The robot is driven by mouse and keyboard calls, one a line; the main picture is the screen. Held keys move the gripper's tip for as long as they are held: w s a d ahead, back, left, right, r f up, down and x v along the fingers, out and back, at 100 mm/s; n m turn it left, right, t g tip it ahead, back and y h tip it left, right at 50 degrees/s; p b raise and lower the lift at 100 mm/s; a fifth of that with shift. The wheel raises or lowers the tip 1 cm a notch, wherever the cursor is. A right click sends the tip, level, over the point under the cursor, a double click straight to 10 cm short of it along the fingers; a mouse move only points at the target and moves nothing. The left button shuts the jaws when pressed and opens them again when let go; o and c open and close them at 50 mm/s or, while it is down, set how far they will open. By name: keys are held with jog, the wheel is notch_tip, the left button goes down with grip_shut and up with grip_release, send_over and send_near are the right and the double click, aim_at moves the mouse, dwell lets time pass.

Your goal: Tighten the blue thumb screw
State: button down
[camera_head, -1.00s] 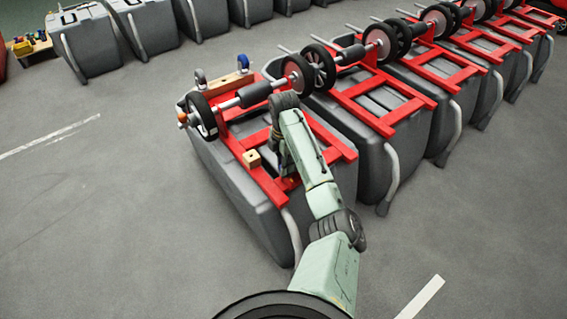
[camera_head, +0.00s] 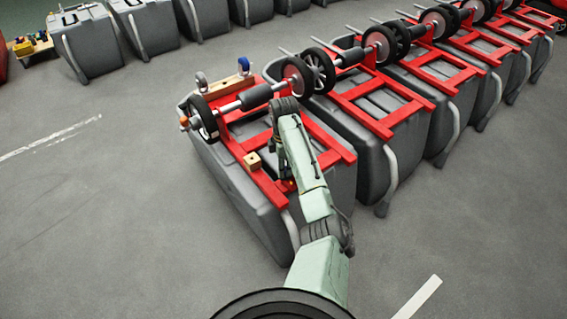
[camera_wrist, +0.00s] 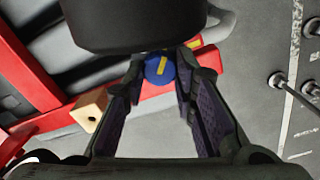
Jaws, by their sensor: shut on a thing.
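The blue thumb screw (camera_wrist: 158,72) has a round head with a yellow bar mark across it, tilted up to the right. It shows near the top centre of the wrist view, just below a dark part of my own wrist. My gripper (camera_wrist: 161,66) has one fingertip on each side of the screw head and is shut on it. In the head view my arm reaches over the nearest grey tank (camera_head: 240,198) with its red frame (camera_head: 258,176). My forearm hides the fingertips and the screw there.
A small wooden block with a hole (camera_head: 252,161) sits on the red frame, left of my arm; it also shows in the wrist view (camera_wrist: 90,108). A wheel axle (camera_head: 230,106) crosses the tank's far end. More tanks stand close on the right. Open floor (camera_head: 90,220) lies left.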

jog(key=m+p, duration=0.3)
jog(key=m, duration=0.2)
jog(key=shift+r+m, duration=0.1)
jog(key=shift+m, duration=0.2)
jog(key=m+p, duration=0.1)
jog(key=m, duration=0.3)
jog(key=shift+w+m, duration=0.1)
jog(key=shift+m, duration=0.2)
jog(key=c, duration=1.3)
grip_release()
